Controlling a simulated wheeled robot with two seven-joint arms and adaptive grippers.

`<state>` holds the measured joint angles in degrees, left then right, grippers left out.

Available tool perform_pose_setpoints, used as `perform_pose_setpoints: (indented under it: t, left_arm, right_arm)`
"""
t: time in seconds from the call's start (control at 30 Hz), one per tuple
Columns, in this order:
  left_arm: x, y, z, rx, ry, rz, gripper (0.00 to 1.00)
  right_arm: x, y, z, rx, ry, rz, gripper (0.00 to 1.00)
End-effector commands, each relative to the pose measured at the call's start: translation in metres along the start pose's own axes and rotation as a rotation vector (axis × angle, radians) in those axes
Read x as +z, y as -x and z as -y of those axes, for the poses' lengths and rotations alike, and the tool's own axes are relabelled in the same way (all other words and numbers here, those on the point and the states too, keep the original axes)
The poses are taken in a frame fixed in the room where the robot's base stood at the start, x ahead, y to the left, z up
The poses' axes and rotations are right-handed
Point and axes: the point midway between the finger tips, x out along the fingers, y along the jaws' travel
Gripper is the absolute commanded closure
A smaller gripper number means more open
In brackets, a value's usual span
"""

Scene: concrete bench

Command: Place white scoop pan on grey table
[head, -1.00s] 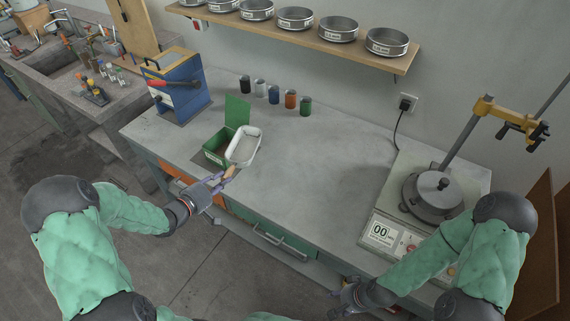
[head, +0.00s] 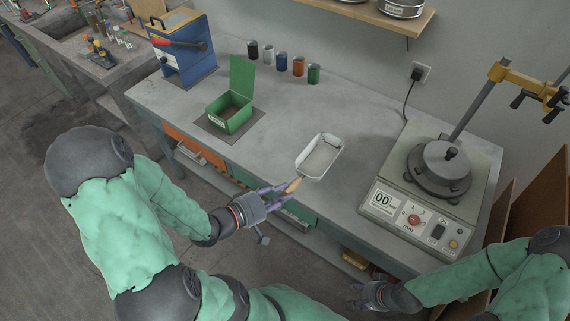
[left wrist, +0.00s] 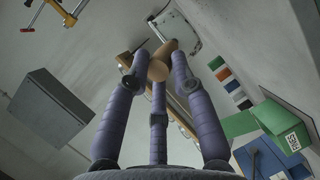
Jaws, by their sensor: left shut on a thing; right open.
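The white scoop pan (head: 320,158) is a shallow white tray with a wooden handle (head: 293,185). My left gripper (head: 284,190) is shut on the handle at the front edge of the grey table (head: 270,140). The pan is over the table's front middle; whether it touches the top I cannot tell. In the left wrist view the purple fingers (left wrist: 158,75) close around the handle, with part of the pan (left wrist: 177,35) beyond. My right gripper (head: 366,296) is open and empty, low in front of the table at the right.
An open green box (head: 230,112) stands on the table left of the pan. Several small coloured jars (head: 282,62) line the back. A grey shaker machine (head: 437,190) with a display stands at the right. The table between the box and machine is otherwise clear.

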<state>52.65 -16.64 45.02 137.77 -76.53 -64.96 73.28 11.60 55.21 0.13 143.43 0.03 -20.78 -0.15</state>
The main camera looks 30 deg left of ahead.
Motion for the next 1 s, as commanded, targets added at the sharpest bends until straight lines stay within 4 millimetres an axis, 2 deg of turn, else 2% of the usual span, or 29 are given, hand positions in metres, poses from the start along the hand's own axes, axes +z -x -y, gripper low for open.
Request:
perform_pose_setpoints:
  t: [0.03, 0.3, 0.5, 0.83, 1.0]
  left_arm:
    - [-0.007, -0.01, 0.008, 0.004, -0.004, 0.003, 1.0]
    - [-0.046, -0.052, 0.034, 0.002, -0.002, 0.001, 1.0]
    - [-0.059, -0.075, 0.065, 0.001, 0.001, 0.002, 1.0]
    - [-0.07, -0.089, 0.081, 0.0, -0.001, -0.001, 1.0]
    - [-0.067, -0.097, 0.104, 0.0, 0.002, 0.0, 1.0]
  right_arm:
    - [0.0, -0.007, -0.003, 0.0, 0.0, 0.0, 0.46]
    - [-0.001, -0.028, -0.01, 0.0, 0.0, 0.0, 0.46]
    - [-0.002, -0.043, -0.015, 0.0, 0.0, 0.0, 0.46]
    - [-0.002, -0.051, -0.018, 0.0, 0.0, 0.0, 0.46]
    - [-0.002, -0.066, -0.023, 0.0, 0.0, 0.0, 0.46]
